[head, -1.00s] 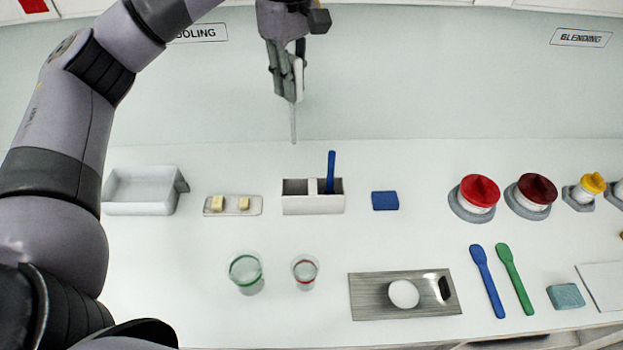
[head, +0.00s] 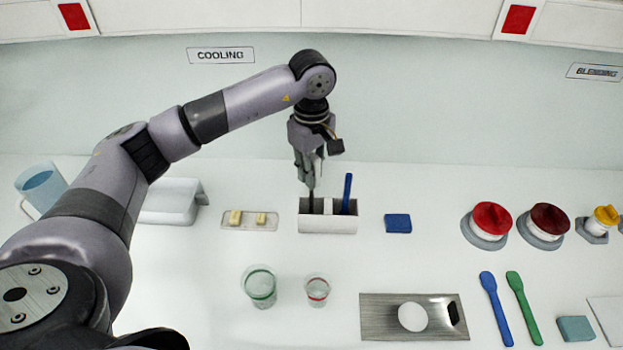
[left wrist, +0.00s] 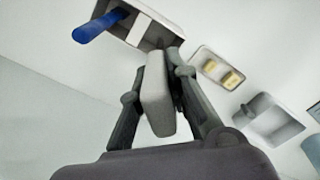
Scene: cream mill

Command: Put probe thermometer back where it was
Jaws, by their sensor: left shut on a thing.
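My left gripper (head: 311,186) is shut on the probe thermometer, directly above the left compartment of the white two-compartment holder (head: 328,226). In the left wrist view the thermometer's pale grey body (left wrist: 157,98) sits between the two fingers, pointing toward the holder (left wrist: 163,14). Its thin probe is mostly hidden by the fingers, and I cannot tell how far it reaches into the left compartment. A blue-handled tool (head: 347,191) stands in the right compartment; it also shows in the left wrist view (left wrist: 97,26). My right gripper is not in view.
A small tray with yellow pieces (head: 249,226) is left of the holder, and a blue block (head: 398,223) is right of it. Two beakers (head: 260,287) (head: 317,290) and a metal plate (head: 380,325) stand in front. A blue jug (head: 40,184) is at far left.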

